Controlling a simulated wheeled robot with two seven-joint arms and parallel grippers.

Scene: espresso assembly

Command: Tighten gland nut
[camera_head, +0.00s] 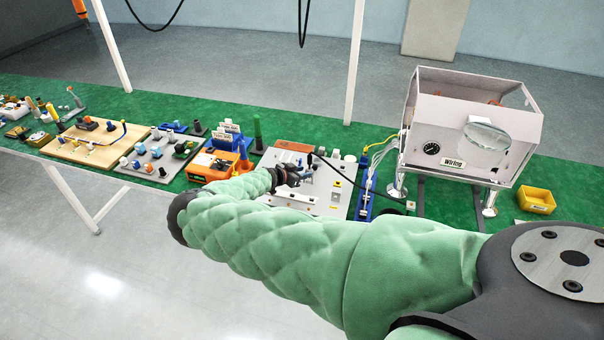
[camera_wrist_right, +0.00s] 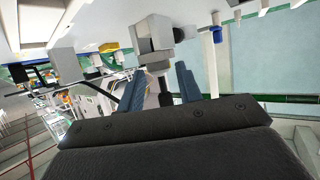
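The grey board (camera_head: 285,157) lies on the green bench in the head view and carries several small fittings. My right gripper (camera_head: 306,178) is at this board, small and partly hidden behind my green-sleeved right arm. In the right wrist view, my right gripper (camera_wrist_right: 160,82) has two blue-grey fingers standing apart. A grey blocky fitting (camera_wrist_right: 154,36) with a darker lower part is just beyond the fingertips, roughly in line with the gap. I cannot tell whether the fingers touch it. I cannot pick out the gland nut with certainty. My left gripper is not in view.
A blue strip (camera_head: 364,203) with cables borders the board. An orange block (camera_head: 212,166) and other boards stand to the left.

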